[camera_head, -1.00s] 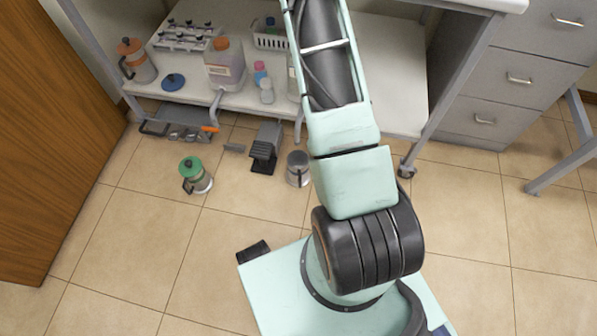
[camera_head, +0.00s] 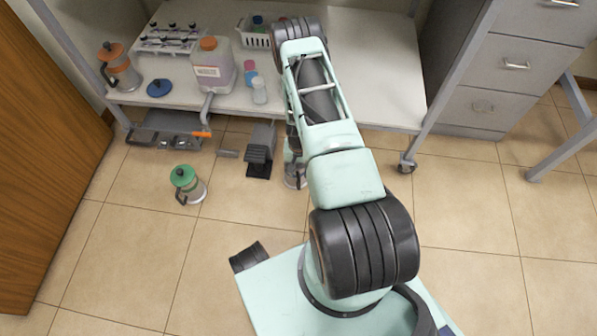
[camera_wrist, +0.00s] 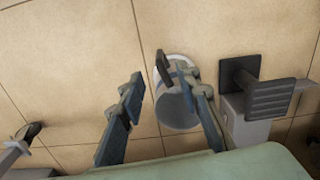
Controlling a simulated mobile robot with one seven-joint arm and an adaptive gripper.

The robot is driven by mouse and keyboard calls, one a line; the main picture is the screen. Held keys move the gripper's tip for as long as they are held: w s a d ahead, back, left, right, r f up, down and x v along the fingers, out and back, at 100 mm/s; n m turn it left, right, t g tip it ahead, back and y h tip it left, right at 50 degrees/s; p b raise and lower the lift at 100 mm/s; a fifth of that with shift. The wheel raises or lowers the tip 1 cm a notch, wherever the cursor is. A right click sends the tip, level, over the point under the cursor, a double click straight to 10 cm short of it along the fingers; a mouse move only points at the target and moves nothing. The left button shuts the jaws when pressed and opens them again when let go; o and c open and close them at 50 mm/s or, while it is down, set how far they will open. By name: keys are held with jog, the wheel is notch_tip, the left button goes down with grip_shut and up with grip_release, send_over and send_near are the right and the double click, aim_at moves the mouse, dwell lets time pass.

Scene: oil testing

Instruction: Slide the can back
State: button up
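A grey metal can (camera_head: 295,178) stands on the tiled floor, mostly hidden behind my arm in the head view. In the wrist view the can (camera_wrist: 176,112) has a dark handle and looks pale and rounded. My gripper (camera_wrist: 162,82) is open. Its right finger overlaps the can's right side in the picture, and its left finger is apart from the can on the left. I cannot tell whether the right finger touches the can.
A black pedal (camera_head: 259,155) stands just left of the can; it also shows in the wrist view (camera_wrist: 262,92). A green-lidded jug (camera_head: 188,185) stands further left. A plastic canister (camera_head: 212,68) and bottles crowd the bench shelf (camera_head: 375,90). Floor right of my arm is clear.

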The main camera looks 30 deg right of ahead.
aim_at(299, 182)
notch_tip(299, 182, down, 11)
jog(key=b, duration=0.4)
jog(key=shift+r, duration=0.1)
jog(key=shift+c, duration=0.2)
grip_shut()
dwell(0.4)
